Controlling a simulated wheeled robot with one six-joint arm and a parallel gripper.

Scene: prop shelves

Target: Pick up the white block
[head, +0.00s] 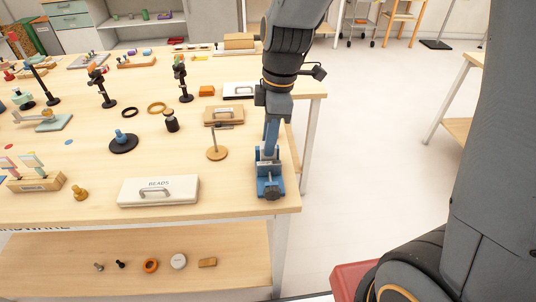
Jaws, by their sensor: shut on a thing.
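My gripper (268,152) reaches straight down at the right end of the wooden table. Its long blue fingers end at a blue vise (271,186) with a dark knob at its front. The gripper is shut. A small pale patch, which looks like the white block (266,158), shows at the fingertips, between or just above the vise jaws. Most of it is hidden by the fingers and the vise, and I cannot tell whether it touches the jaws.
A white lidded box with a handle (158,191) stands left of the vise. A round wooden stand with a post (217,153) and a tan case (223,115) are close by. The table's right edge is near, with clear floor (370,150) beyond.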

